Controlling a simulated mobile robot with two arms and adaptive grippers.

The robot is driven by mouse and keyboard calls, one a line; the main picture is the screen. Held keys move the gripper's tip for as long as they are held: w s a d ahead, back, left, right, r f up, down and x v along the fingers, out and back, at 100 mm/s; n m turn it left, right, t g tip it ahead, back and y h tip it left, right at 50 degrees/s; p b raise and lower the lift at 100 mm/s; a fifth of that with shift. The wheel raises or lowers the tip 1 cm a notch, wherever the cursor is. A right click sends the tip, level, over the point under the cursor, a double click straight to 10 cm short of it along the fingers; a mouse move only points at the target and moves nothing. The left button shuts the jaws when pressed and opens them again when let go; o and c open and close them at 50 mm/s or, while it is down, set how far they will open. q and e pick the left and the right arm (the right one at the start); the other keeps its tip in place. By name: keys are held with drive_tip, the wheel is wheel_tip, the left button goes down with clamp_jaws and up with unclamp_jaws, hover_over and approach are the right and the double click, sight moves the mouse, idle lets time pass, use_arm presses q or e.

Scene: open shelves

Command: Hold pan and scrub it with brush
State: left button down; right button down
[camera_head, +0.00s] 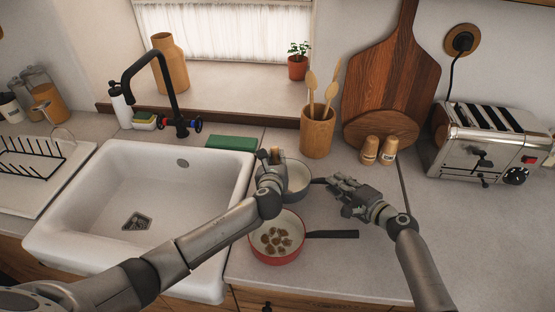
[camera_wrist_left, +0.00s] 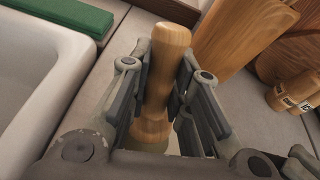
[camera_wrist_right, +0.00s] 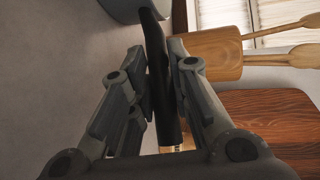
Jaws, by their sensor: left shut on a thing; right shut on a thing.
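My left gripper (camera_head: 271,172) is shut on the wooden handle of the brush (camera_wrist_left: 165,75), over the grey pan. The brush handle top (camera_head: 275,154) also shows in the head view; its bristle end is hidden. The grey pan (camera_head: 297,180) sits on the counter behind a red pan, partly covered by my left gripper. My right gripper (camera_head: 335,185) is shut on the pan's dark handle, to the right of the pan. In the right wrist view the handle (camera_wrist_right: 158,65) runs between the fingers, with the pan's edge (camera_wrist_right: 124,8) at the top. Whether the bristles touch the pan is hidden.
A red pan (camera_head: 274,259) with several brown pieces stands in front, its black handle (camera_head: 335,234) pointing right. The white sink (camera_head: 75,225) is to the left. A utensil holder (camera_head: 317,135), two shakers (camera_head: 370,150), cutting boards (camera_head: 392,75) and a toaster (camera_head: 487,140) stand behind and right.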

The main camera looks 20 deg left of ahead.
use_arm(q)
drive_tip(key=shift+s+d, duration=0.65)
drive_tip(key=shift+s, duration=0.25)
drive_tip(key=shift+w+d+f, duration=0.1)
drive_tip(key=shift+d+f, duration=0.05)
drive_tip(key=shift+d, duration=1.05)
drive_tip(key=shift+w+d, duration=0.3)
drive_tip(key=shift+w, duration=0.25)
drive_tip(key=shift+w+d, duration=0.25)
drive_tip(key=shift+w, duration=0.25)
drive_tip(key=shift+s+a, duration=0.3)
drive_tip(key=shift+s, duration=0.25)
drive_tip(key=shift+s+a, duration=0.3)
drive_tip(key=shift+s, duration=0.25)
drive_tip(key=shift+s+a, duration=0.1)
drive_tip(key=shift+a, duration=1.1)
drive_tip(key=shift+w+a, duration=0.65)
drive_tip(key=shift+w, duration=0.35)
drive_tip(key=shift+w+d, duration=0.25)
drive_tip(key=shift+w, duration=0.3)
drive_tip(key=shift+w+d, duration=0.25)
drive_tip(key=shift+w, duration=0.3)
drive_tip(key=shift+w+d, duration=0.1)
drive_tip(key=shift+d, duration=1.15)
drive_tip(key=shift+s+d, duration=0.65)
drive_tip(key=shift+s, duration=0.3)
wheel_tip(320, 180, up, 7)
use_arm(e)
drive_tip(key=c, duration=1.3)
unclamp_jaws()
